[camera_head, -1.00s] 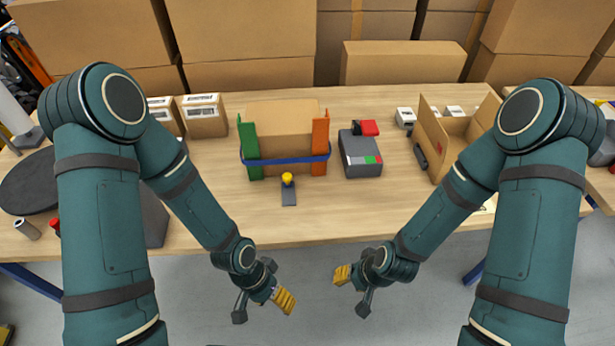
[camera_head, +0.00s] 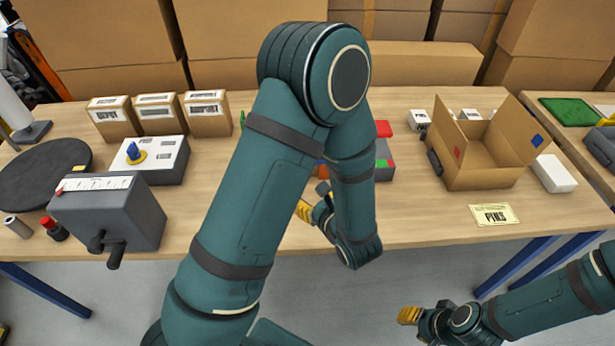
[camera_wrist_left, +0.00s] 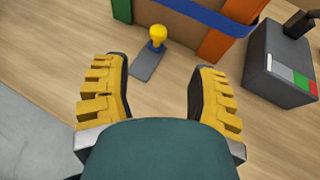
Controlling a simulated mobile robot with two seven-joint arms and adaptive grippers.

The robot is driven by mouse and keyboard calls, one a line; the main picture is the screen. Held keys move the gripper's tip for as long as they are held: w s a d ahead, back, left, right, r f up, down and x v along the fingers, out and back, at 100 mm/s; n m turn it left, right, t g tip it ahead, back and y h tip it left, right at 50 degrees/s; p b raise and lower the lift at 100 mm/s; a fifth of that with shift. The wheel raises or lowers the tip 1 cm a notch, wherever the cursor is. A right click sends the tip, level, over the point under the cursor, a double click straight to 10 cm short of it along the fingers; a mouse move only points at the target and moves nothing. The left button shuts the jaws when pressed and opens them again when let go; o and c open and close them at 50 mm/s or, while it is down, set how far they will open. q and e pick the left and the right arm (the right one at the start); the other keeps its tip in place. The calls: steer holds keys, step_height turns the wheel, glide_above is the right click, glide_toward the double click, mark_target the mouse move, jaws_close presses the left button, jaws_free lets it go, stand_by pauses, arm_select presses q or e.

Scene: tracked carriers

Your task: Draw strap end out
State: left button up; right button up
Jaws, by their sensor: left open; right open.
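In the left wrist view a blue strap (camera_wrist_left: 215,14) runs around a brown carton (camera_wrist_left: 185,22) between a green post (camera_wrist_left: 122,10) and an orange post (camera_wrist_left: 228,38). A grey tab (camera_wrist_left: 147,66) with a yellow knob (camera_wrist_left: 157,34) lies on the table before the carton. My left gripper (camera_head: 312,200) is open and empty; its yellow fingers (camera_wrist_left: 158,78) stand apart on the near side of the tab. In the head view my left arm hides most of the carton, strap and tab. My right gripper (camera_head: 410,315) is open and empty, low in front of the table.
A grey box with coloured patches (camera_wrist_left: 276,68) stands right of the carton. An open carton (camera_head: 480,178) is further right. A grey crank box (camera_head: 108,217) and a panel with a blue knob (camera_head: 150,160) stand left. Bare table lies around the tab.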

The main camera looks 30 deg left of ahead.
arm_select(q)
steer(key=b+x, duration=0.1)
steer(key=x, duration=1.2)
steer(key=shift+w+a+f+b, duration=0.1)
steer(key=shift+a+f+b, duration=0.1)
steer(key=shift+a+b, duration=0.15)
steer(key=shift+o, duration=0.3)
steer(key=shift+d, duration=0.1)
jaws_close()
